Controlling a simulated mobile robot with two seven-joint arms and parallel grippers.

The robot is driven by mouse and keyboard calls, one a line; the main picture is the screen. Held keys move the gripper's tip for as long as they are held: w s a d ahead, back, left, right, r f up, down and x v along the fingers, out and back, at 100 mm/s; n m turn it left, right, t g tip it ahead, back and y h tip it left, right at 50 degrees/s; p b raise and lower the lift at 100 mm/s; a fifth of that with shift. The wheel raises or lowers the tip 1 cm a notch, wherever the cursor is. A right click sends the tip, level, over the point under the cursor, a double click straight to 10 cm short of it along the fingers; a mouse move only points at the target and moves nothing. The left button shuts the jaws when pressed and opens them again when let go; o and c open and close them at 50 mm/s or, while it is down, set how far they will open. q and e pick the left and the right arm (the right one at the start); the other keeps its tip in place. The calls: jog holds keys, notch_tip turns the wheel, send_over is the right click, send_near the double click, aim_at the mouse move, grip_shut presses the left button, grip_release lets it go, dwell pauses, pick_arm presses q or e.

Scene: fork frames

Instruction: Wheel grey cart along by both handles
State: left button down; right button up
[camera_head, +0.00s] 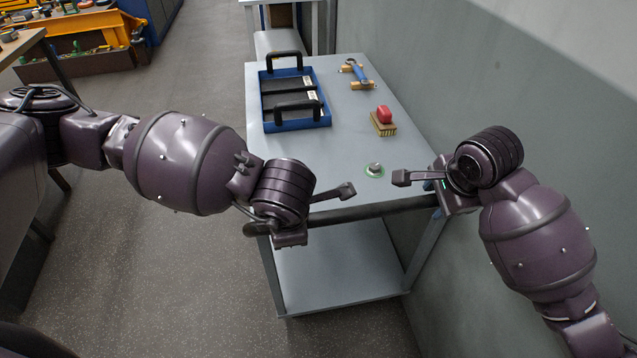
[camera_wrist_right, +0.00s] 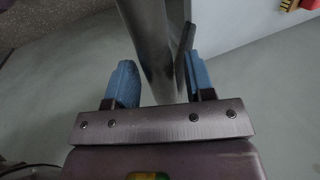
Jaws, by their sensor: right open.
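The grey cart (camera_head: 348,100) stands ahead with a flat top and a lower shelf (camera_head: 335,262). A dark handle bar (camera_head: 375,210) runs across its near end. My left gripper (camera_head: 330,205) is at the left part of this bar; one finger reaches over the cart's near edge, and its other finger is not clear. My right gripper (camera_head: 412,182) is at the bar's right end. In the right wrist view, the right gripper (camera_wrist_right: 158,85) is open, its blue pads apart, with the grey bar (camera_wrist_right: 150,40) running between or below them; contact cannot be told.
A wall (camera_head: 520,100) is close on the right. A white table (camera_head: 285,43) stands behind. Open floor (camera_head: 195,75) lies left.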

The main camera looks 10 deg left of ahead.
jog(key=shift+x, duration=1.05)
jog(key=shift+c, duration=0.5)
grip_shut()
jog(key=shift+w, duration=0.1)
